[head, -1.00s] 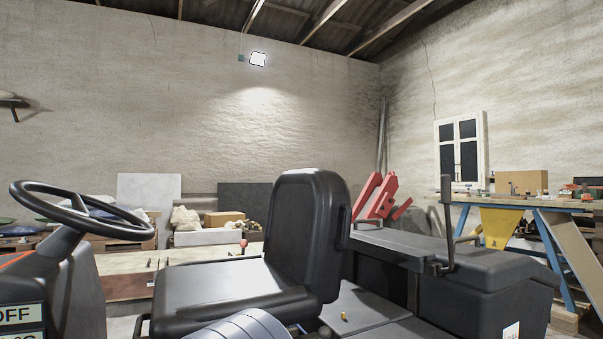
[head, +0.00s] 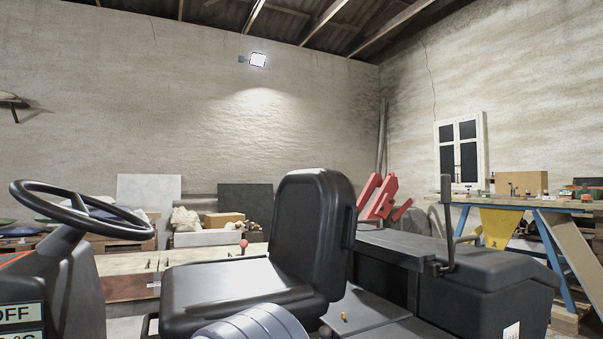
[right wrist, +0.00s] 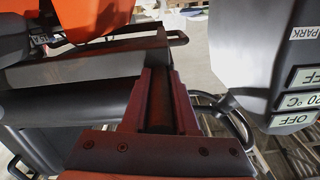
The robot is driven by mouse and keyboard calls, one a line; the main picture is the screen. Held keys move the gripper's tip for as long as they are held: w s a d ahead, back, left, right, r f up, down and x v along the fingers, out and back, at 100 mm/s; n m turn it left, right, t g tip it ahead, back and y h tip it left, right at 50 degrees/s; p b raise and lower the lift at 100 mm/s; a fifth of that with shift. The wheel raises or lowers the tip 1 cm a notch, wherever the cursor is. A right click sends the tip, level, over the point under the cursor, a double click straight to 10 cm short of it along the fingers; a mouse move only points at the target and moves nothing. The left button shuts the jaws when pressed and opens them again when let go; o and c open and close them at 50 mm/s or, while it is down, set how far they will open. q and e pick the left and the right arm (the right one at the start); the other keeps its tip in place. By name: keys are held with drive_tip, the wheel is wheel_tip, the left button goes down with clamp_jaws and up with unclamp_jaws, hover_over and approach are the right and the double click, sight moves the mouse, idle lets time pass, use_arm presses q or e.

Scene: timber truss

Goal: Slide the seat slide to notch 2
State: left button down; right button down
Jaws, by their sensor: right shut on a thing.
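The black seat (head: 235,285), with its tall backrest (head: 318,235), is the sliding part and stands behind the steering wheel. A dark bar (head: 147,326) shows low at its front left edge. In the right wrist view my right gripper (right wrist: 160,72) reaches a dark grey bar (right wrist: 95,68) at the seat's front. Its reddish fingers are shut on this seat slide bar, though the exact contact is in shadow. My left gripper is in neither view. The notches cannot be seen, so I cannot tell which one the seat is at.
The steering wheel (head: 80,212) and its column stand left of the seat. A black box-shaped housing (head: 475,290) with an upright lever (head: 447,220) lies to the right. A small yellow piece (head: 344,317) sits on the deck. A workbench (head: 520,202) stands behind at the right.

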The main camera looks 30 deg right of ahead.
drive_tip(key=shift+d+b, duration=0.3)
drive_tip(key=shift+d, duration=0.95)
idle(0.4)
drive_tip(key=shift+c, duration=1.8)
unclamp_jaws()
drive_tip(key=shift+s+a, duration=0.1)
drive_tip(key=shift+s+b, duration=0.45)
drive_tip(key=shift+s, duration=2.45)
